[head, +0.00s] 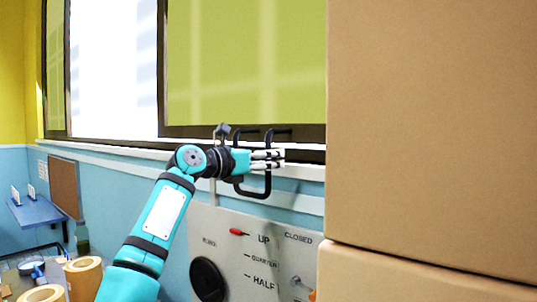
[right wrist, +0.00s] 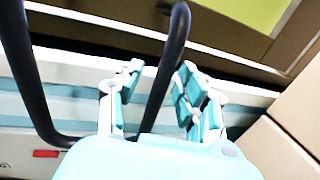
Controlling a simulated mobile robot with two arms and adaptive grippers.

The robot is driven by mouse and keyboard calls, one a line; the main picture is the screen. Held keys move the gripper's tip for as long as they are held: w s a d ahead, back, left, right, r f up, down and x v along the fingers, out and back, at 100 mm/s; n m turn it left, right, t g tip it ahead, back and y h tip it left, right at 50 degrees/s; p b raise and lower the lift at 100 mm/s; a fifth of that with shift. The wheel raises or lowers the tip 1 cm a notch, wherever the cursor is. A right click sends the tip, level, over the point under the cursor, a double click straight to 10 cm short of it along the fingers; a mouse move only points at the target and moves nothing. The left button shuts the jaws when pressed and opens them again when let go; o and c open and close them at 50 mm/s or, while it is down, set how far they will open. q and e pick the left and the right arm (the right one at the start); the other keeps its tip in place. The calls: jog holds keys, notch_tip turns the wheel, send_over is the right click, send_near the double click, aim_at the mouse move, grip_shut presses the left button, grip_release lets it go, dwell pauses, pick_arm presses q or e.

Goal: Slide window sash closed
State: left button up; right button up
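The window sash (head: 245,62) is a dark-framed pane with a green surface, at the upper middle of the head view. A bright white area (head: 115,65) lies to its left inside the window frame. A black looped handle (head: 268,186) is at the sash's lower edge. My right gripper (head: 272,160) is at this handle. In the right wrist view, its two fingers (right wrist: 158,90) stand apart, with one black handle bar (right wrist: 168,70) passing between them. I cannot tell whether either finger touches the bar. My left gripper is not in view.
Large cardboard boxes (head: 430,120) stand close on the right, hiding the window's right side. A panel (head: 255,255) with a black knob (head: 207,279) and a red lever (head: 238,232) is below the handle. Brown rolls (head: 84,277) and a blue shelf (head: 38,213) are at lower left.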

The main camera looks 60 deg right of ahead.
jog(key=shift+c, duration=0.3)
grip_shut()
jog(key=shift+d, duration=0.1)
